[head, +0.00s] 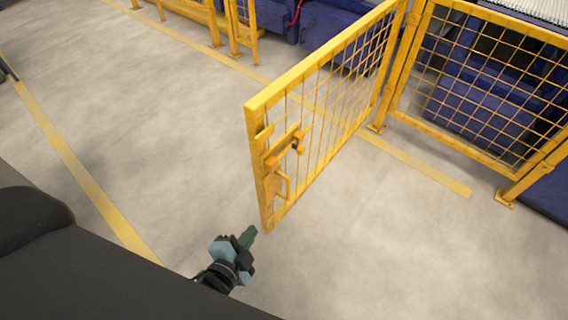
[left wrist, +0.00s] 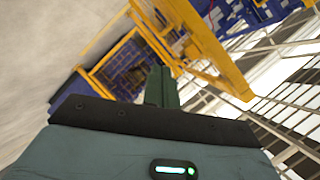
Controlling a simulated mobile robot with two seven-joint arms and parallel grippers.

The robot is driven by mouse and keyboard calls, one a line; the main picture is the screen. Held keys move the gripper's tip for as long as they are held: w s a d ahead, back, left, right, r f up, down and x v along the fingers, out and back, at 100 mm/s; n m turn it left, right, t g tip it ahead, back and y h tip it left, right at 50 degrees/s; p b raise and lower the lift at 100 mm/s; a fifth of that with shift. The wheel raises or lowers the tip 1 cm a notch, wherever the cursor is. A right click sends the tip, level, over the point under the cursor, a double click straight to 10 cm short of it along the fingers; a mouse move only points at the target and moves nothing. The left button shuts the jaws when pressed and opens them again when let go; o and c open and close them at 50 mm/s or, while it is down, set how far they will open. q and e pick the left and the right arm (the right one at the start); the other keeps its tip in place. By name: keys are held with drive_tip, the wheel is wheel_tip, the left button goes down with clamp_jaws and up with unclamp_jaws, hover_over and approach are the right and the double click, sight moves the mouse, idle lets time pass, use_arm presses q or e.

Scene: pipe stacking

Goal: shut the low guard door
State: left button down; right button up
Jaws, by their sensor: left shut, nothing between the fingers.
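The low guard door (head: 330,95) is a yellow frame with wire mesh. In the head view it stands open, swung out from the fence towards me, with its hinge side at the far right end. A latch and handle (head: 283,160) sit on its near free end. My left gripper (head: 250,234) is shut and empty, just below and left of the door's near bottom corner; I cannot tell whether it touches the door. In the left wrist view the green fingers (left wrist: 161,86) are together, with a yellow frame bar (left wrist: 205,45) close by. My right gripper is not in view.
Fixed yellow mesh fence (head: 480,85) stands right of the hinge, with blue machinery (head: 480,110) behind it. More yellow fence (head: 240,30) stands at the back. Yellow lines (head: 80,170) mark the floor. The grey floor left of the door is clear.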

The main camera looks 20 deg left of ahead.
sight(280, 152)
use_arm(q)
drive_tip(key=w+r+m+t+b, duration=0.1)
drive_tip(key=w+m+b, duration=0.1)
drive_tip(key=w, duration=0.6)
drive_tip(key=w+r+m+t+b, duration=0.1)
drive_tip(key=w+r+m+b, duration=0.1)
drive_tip(key=w, duration=0.5)
drive_tip(key=w+r+m+t+b, duration=0.1)
drive_tip(key=w+m+t, duration=0.1)
drive_tip(key=w, duration=0.6)
drive_tip(key=shift+w+r+m+h+b, duration=0.2)
drive_tip(key=shift+w+m+h+b, duration=0.1)
drive_tip(key=shift+w+m+b, duration=0.1)
drive_tip(key=shift+w+a, duration=0.1)
drive_tip(key=shift+a, duration=0.25)
